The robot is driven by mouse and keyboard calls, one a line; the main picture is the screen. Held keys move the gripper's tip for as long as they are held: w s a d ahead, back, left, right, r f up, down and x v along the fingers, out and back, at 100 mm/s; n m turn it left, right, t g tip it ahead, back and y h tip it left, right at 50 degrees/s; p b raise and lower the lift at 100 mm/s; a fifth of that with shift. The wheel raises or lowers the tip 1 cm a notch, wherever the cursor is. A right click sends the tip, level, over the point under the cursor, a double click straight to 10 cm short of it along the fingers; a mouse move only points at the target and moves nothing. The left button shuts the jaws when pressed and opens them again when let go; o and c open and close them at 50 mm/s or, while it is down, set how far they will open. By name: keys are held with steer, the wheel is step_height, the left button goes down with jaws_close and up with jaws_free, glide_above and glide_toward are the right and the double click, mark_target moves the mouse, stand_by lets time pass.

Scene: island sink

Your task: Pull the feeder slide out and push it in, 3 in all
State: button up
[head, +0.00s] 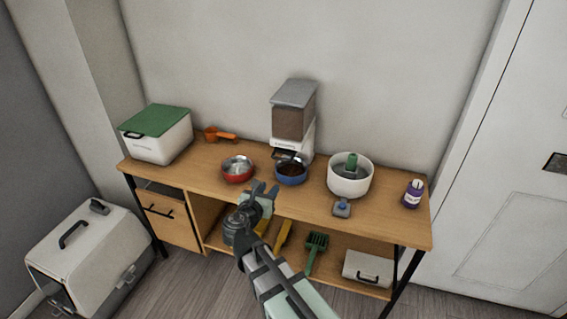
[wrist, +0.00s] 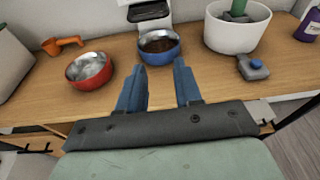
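The feeder (head: 294,115) stands at the back of the wooden table, with a grey lid, a brown-filled hopper and a white base. Its slide (head: 283,155) appears as a dark part low on the front of the base; how far it is out I cannot tell. The feeder's lower part also shows at the top of the wrist view (wrist: 149,10). A blue bowl (head: 291,172) with brown contents stands just below the feeder's front. My gripper (head: 265,188) is in front of the table's near edge, apart from the feeder. Its two blue fingers (wrist: 160,88) are apart with nothing between them.
A red bowl (head: 237,176) stands left of the blue bowl, with an orange scoop (head: 220,134) behind it. A white pot (head: 349,184), a small grey-blue item (head: 342,208) and a purple bottle (head: 413,194) stand to the right. A green-lidded bin (head: 158,138) is at the left end.

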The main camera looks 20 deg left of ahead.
mark_target(281, 159)
steer(key=o, duration=0.3)
steer(key=shift+w+d+f+n+t, duration=0.1)
steer(key=shift+w+f+n+t, duration=0.1)
steer(key=shift+w+f, duration=0.3)
steer(key=shift+w+f+n+t, duration=0.2)
steer(key=shift+w+f, duration=0.05)
steer(key=shift+f, duration=0.35)
steer(key=shift+o, duration=0.7)
steer(key=shift+w+a+r+t, duration=0.15)
steer(key=shift+w+a+t, duration=0.1)
steer(key=shift+t, duration=0.05)
steer(key=o, duration=0.3)
steer(key=shift+w+a+r+t+y, duration=0.15)
steer(key=shift+a+r+t, duration=0.1)
steer(key=shift+r, duration=0.2)
steer(key=shift+a+r+t+y, duration=0.15)
steer(key=shift+r+t, duration=0.1)
steer(key=shift+r, duration=0.15)
steer(key=shift+o, duration=0.8)
steer(key=shift+r, duration=0.15)
steer(key=shift+o, duration=1)
steer(key=shift+w+m, duration=0.1)
steer(key=shift+m, duration=0.4)
steer(key=w, duration=1.3)
steer(key=shift+w, duration=0.3)
steer(key=shift+c, duration=0.3)
